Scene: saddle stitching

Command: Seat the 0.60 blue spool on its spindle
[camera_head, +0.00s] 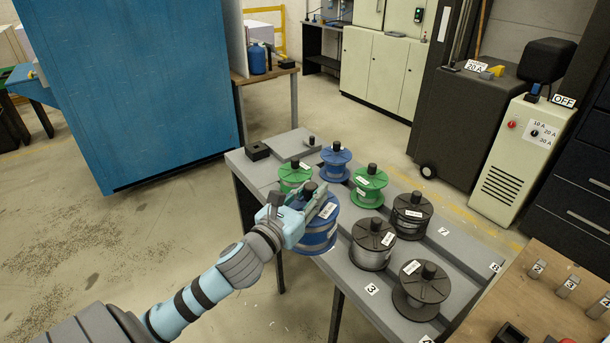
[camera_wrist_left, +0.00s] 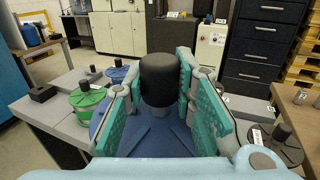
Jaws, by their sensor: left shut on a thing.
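A large blue spool (camera_head: 319,240) with a white label is at the table's left edge; I cannot read its label. My left gripper (camera_head: 303,208) is shut on it from above. In the left wrist view the fingers (camera_wrist_left: 160,100) stand on both sides of a black upright knob (camera_wrist_left: 160,78), with the blue flange (camera_wrist_left: 150,140) below. I cannot tell whether the spool touches the table or hangs just above it. A second blue spool (camera_head: 335,168) stands at the back, between two green ones. My right gripper is not in view.
The grey table (camera_head: 345,279) also bears green spools (camera_head: 369,186) (camera_head: 293,177) and dark spools (camera_head: 373,244) (camera_head: 411,217) (camera_head: 422,288) close by. A grey plate with a short peg (camera_head: 311,141) and a small black block (camera_head: 257,151) are at the back left. A wooden bench (camera_head: 520,292) stands at right.

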